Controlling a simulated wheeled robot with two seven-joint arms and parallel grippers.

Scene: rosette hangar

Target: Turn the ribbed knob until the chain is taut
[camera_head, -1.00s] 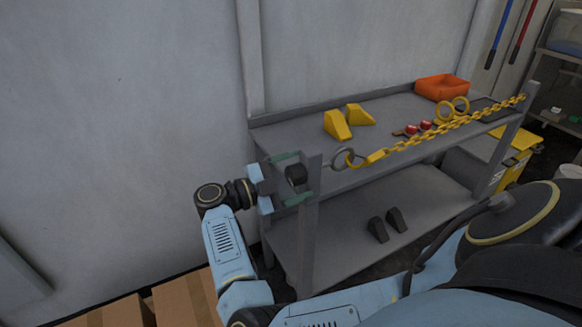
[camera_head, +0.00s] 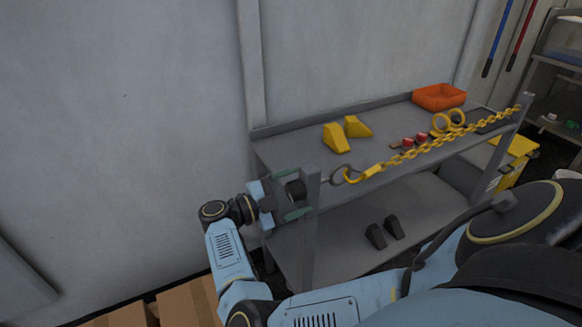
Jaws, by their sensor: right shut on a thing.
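The dark ribbed knob (camera_head: 296,190) sits at the left end post of a grey shelf bench. My right gripper (camera_head: 291,196) is shut on it, with one green-padded finger above and one below; the fingers hide part of the knob. A grey ring (camera_head: 340,175) shows just right of the post. A yellow hook (camera_head: 362,175) meets the ring, and the yellow chain (camera_head: 440,148) runs from it up to the far right post. The chain hangs with a slight sag at most; exact tension is hard to tell. My left gripper is out of view.
On the bench top (camera_head: 290,143) stand yellow wedges (camera_head: 337,139), red-topped items (camera_head: 408,142), yellow rings (camera_head: 448,121) and an orange bin (camera_head: 438,97). Dark wedges (camera_head: 375,236) lie on the lower shelf. Cardboard boxes (camera_head: 187,303) stand at the lower left, below the wall.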

